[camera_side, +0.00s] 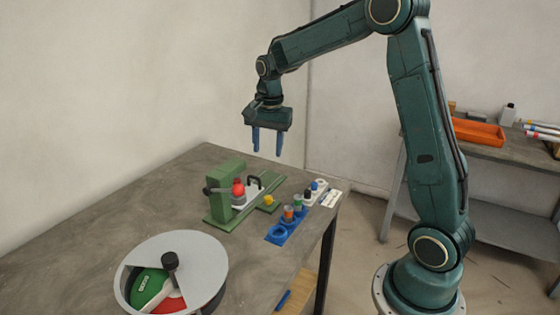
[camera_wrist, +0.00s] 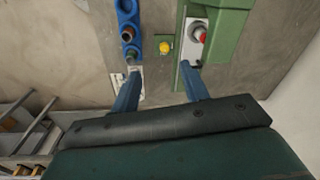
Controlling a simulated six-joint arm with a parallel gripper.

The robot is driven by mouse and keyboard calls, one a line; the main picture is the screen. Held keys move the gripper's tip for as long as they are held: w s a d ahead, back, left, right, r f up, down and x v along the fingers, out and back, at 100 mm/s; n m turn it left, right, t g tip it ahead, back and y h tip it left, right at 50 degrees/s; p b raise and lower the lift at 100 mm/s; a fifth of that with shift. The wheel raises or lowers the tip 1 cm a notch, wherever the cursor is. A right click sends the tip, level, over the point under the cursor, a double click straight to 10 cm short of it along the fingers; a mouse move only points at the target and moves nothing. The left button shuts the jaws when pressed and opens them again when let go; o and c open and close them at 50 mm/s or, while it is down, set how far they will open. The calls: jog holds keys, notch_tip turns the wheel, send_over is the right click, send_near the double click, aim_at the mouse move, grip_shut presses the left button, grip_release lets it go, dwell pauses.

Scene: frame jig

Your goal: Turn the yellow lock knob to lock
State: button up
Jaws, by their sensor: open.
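The yellow lock knob (camera_side: 268,199) sits low at the right side of the green jig (camera_side: 224,203) on the grey table. It also shows in the wrist view (camera_wrist: 165,47), beside the green jig (camera_wrist: 216,50) and between my two fingers' lines. My gripper (camera_side: 267,155) hangs in the air well above the jig, fingers pointing down. It also shows in the wrist view (camera_wrist: 160,82). Its fingers are apart and nothing is between them. A red knob (camera_side: 238,188) stands on the jig's light plate. The knob's turn angle is too small to tell.
A blue holder (camera_side: 276,235) with several small coloured parts stands near the table's right edge. A round grey dial (camera_side: 207,262) with green and red sectors and a black-knobbed lever is at the front. An orange tray (camera_side: 478,132) lies on the back bench. The table's left is clear.

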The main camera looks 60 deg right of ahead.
aim_at(268, 197)
jog(key=w+d+f+m, duration=0.2)
jog(key=d+f, duration=0.2)
jog(key=f, duration=0.1)
jog(key=shift+w+f+m+g, duration=0.25)
jog(key=shift+w+m+g, duration=0.15)
notch_tip(268, 197, down, 14)
jog(key=shift+r, duration=0.1)
dwell(0.5)
grip_shut()
